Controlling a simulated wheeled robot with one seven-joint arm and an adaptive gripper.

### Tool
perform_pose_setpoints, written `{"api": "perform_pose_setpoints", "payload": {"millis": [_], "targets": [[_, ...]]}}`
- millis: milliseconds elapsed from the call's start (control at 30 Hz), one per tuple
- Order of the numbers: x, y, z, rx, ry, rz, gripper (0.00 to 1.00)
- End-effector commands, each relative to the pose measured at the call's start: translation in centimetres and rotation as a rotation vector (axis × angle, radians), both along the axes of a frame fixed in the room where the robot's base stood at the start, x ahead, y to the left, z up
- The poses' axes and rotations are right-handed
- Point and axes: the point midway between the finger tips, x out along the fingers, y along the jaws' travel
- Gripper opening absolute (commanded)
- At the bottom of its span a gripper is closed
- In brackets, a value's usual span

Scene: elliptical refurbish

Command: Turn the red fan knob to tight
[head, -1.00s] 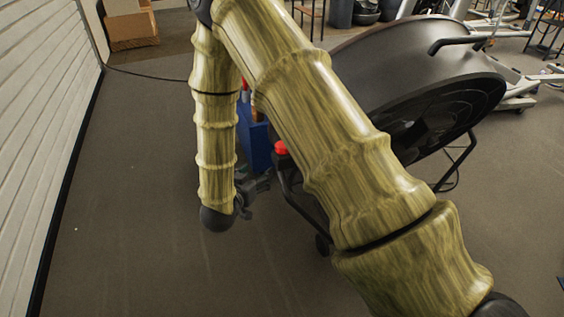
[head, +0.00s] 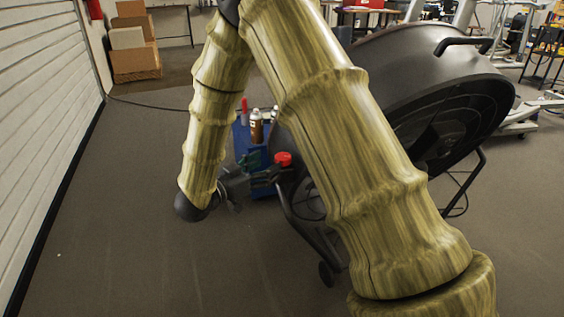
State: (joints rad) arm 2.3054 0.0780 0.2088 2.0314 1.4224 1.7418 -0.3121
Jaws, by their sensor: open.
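The red fan knob (head: 282,158) sits on the left side of the large dark drum fan (head: 400,85). It shows just left of my arm, which hides part of the fan's side. My gripper (head: 236,192) is open and empty. It is to the left of the knob and a little lower in the picture, with its fingers toward the fan. A gap shows between the fingers and the knob.
A blue cart (head: 243,140) with several bottles stands behind my gripper. The fan's black tube stand (head: 305,228) reaches the floor on a wheel. Cardboard boxes (head: 134,50) are at the back left. The floor at left is clear.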

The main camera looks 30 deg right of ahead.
Motion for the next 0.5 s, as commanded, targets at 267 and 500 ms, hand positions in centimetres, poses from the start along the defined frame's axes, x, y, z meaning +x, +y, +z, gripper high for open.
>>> {"api": "perform_pose_setpoints", "payload": {"millis": [267,500], "targets": [[0.8,-4.5,-0.3,0.001,-0.001,-0.001,0.67],[1.2,-6.7,-0.2,0.001,-0.001,0.0,0.67]]}}
